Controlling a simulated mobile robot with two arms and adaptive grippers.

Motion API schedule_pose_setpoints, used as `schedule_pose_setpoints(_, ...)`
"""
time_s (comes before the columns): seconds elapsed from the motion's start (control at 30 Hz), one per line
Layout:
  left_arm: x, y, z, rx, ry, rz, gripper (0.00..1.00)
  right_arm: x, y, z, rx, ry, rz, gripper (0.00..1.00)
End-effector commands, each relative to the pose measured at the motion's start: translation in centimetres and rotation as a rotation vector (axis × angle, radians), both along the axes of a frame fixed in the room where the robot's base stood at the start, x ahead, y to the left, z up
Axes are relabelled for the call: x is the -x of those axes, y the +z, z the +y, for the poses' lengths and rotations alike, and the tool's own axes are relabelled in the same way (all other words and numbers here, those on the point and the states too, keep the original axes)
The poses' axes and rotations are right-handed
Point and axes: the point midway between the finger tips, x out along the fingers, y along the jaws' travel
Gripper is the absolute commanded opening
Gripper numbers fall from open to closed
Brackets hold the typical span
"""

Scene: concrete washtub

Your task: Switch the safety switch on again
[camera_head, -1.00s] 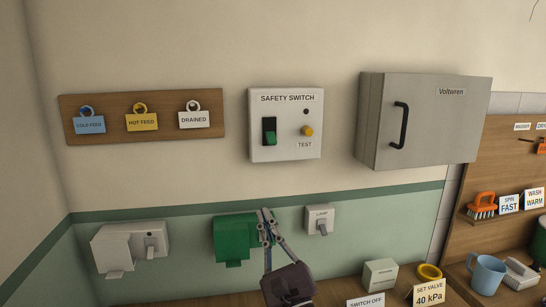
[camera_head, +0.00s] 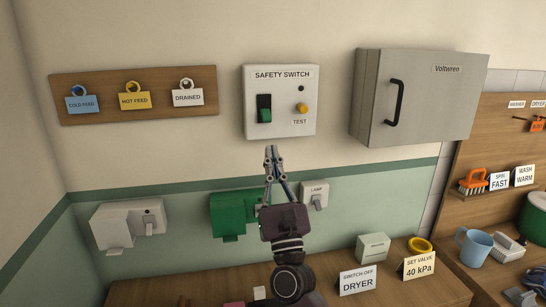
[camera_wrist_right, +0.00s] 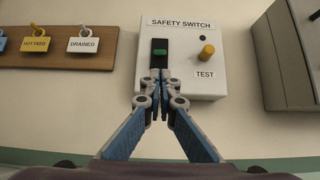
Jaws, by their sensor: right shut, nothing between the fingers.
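The safety switch (camera_head: 290,122) is a white wall box with a black rocker slot holding a green rocker (camera_head: 265,115), a yellow test knob (camera_head: 302,109) and a small dark lamp. The green part sits at the slot's lower end in the head view. In the right wrist view the green rocker (camera_wrist_right: 160,52) shows just above my fingertips. My right gripper (camera_head: 271,149) is shut and empty, pointing up, with its tips just below the box in the head view. In the wrist view the tips (camera_wrist_right: 155,74) overlap the slot's lower end; contact cannot be told. My left gripper is not in view.
A grey cabinet (camera_head: 370,105) with a black handle juts out to the right. A tag board (camera_head: 100,112) hangs left. Below are a green socket box (camera_head: 225,217), a lamp switch (camera_head: 314,203) and a white socket (camera_head: 115,225). The counter (camera_head: 200,285) carries signs.

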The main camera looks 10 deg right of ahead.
Motion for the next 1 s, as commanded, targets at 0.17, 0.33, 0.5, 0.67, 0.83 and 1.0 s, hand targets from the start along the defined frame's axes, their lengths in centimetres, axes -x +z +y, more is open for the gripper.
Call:
schedule_pose_setpoints(0.17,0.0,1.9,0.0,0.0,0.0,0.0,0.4,-2.5,2.8,0.1,0.001,-0.001,-0.001,0.0)
schedule_pose_setpoints(0.33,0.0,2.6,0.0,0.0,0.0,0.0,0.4,-4.1,4.0,0.2,0.001,-0.001,-0.001,0.0)
schedule_pose_setpoints(0.5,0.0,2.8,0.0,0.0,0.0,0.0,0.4,-4.7,4.3,0.2,0.001,-0.001,0.0,0.0)
schedule_pose_setpoints(0.67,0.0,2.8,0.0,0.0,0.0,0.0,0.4,-4.7,4.3,0.2,0.001,-0.001,0.0,0.0)
schedule_pose_setpoints(0.83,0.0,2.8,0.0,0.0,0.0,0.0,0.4,-4.7,4.3,0.2,0.001,-0.001,0.001,0.0)
schedule_pose_setpoints(1.0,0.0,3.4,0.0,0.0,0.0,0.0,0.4,-4.6,4.5,-0.2,0.0,0.001,0.017,0.0)
